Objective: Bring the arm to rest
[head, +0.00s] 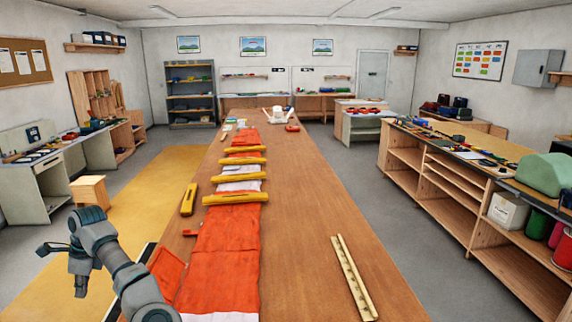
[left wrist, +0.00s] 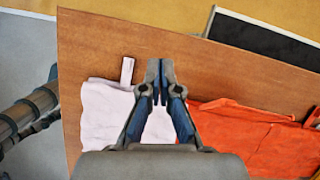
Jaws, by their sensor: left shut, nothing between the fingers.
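In the left wrist view my left gripper (left wrist: 160,90) is shut and empty, its fingertips together. Behind it in that view lie a pale cloth part (left wrist: 103,120) and an orange fabric part (left wrist: 245,132) on the wooden table (left wrist: 190,60). I cannot tell how far above the table the fingers are. In the head view my left arm stands bent at the lower left, beside the table's left edge; its fingertips cannot be made out there. My right gripper is in neither view.
A long orange and white fabric strip (head: 225,258) runs along the table, with several yellow bars across it. Another yellow bar (head: 188,199) lies to its left. A pale slotted rail (head: 353,277) lies at right. The table between strip and rail is clear.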

